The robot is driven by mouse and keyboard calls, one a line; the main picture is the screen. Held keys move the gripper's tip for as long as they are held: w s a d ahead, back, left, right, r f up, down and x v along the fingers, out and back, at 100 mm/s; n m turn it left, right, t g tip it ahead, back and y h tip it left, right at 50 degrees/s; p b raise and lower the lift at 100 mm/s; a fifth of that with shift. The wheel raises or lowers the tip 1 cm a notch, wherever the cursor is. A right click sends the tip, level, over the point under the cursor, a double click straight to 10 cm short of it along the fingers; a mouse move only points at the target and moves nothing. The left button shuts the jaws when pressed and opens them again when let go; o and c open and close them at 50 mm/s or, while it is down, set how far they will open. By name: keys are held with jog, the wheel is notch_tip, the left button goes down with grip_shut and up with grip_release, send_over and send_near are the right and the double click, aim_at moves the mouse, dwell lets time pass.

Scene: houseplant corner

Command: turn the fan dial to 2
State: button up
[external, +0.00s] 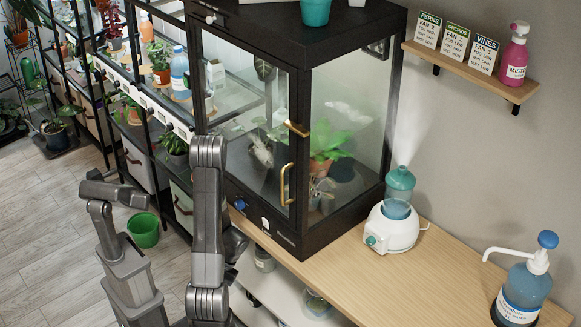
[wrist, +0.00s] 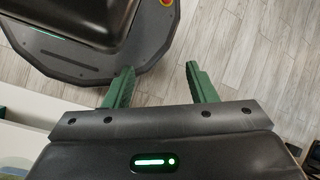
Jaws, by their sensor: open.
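The dark glass plant cabinet (external: 300,235) stands on the wooden bench in the external view, its glass door fitted with a brass handle (external: 287,185). A small blue knob (external: 240,204) sits on its lower front panel, with a small white fitting (external: 265,222) to its right. I cannot read the knob's setting or tell for sure that it is the fan dial. My gripper (wrist: 161,86) shows in the wrist view with its two green fingers apart and nothing between them, above the floor and my base. Its fingers cannot be made out in the external view.
A white-and-teal humidifier (external: 390,232) puffs mist right of the cabinet. A pump bottle (external: 522,290) stands at the bench's right. A wall shelf (external: 480,72) holds fan cards and a pink bottle (external: 514,55). A green bucket (external: 143,230) stands on the floor near my arm.

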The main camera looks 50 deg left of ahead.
notch_tip(320, 180, down, 6)
jog(key=w+r+n+t+h+b, duration=0.1)
jog(key=w+n+t+h, duration=0.1)
jog(key=w+n, duration=0.15)
jog(key=w+a+r+n+t+h+b, duration=0.15)
jog(key=w+r+n+t+h, duration=0.35)
jog(key=n, duration=0.7)
jog(key=w+a+r+n+t+h+b, duration=0.1)
jog(key=w+r+n+t+b, duration=0.25)
jog(key=r+n+t, duration=0.6)
jog(key=a+r+n+t+y, duration=0.4)
jog(key=a+n+t, duration=0.1)
jog(key=a+n, duration=0.5)
jog(key=s+a+r+n+t+y+b, duration=0.2)
jog(key=s+a+r+n+t+y, duration=0.25)
jog(key=s+r+n+y, duration=0.35)
jog(key=w+a+r+n+b, duration=0.1)
jog(key=w+a+r+b, duration=0.1)
jog(key=w, duration=1)
jog(key=shift+a+n, duration=0.3)
jog(key=shift+a, duration=0.35)
